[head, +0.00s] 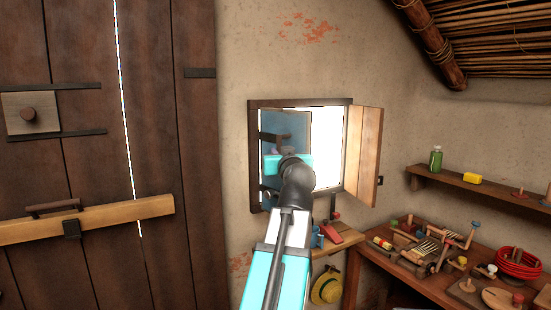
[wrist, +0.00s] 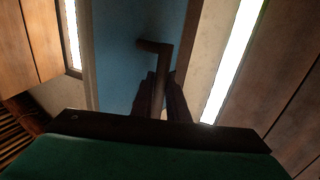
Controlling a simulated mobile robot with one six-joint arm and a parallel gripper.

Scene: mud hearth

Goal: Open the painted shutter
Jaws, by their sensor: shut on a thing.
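The painted shutter (head: 297,127) is a blue leaf in the left part of the dark-framed window in the head view. It stands at an angle, with bright light to its right. Its blue face fills the middle of the wrist view (wrist: 120,60). A dark, bent handle (wrist: 163,62) stands out from that face. My gripper (wrist: 164,98) is shut on the handle, with one dark finger on each side of it. In the head view, my arm hides the lower part of the shutter and most of my gripper.
A plain wooden leaf (head: 364,150) stands open at the window's right side. A workbench (head: 440,262) crowded with tools and red bowls is at the lower right, below a wall shelf (head: 480,188). A yellow hat (head: 326,287) hangs under the window. A barred plank door (head: 90,120) is at the left.

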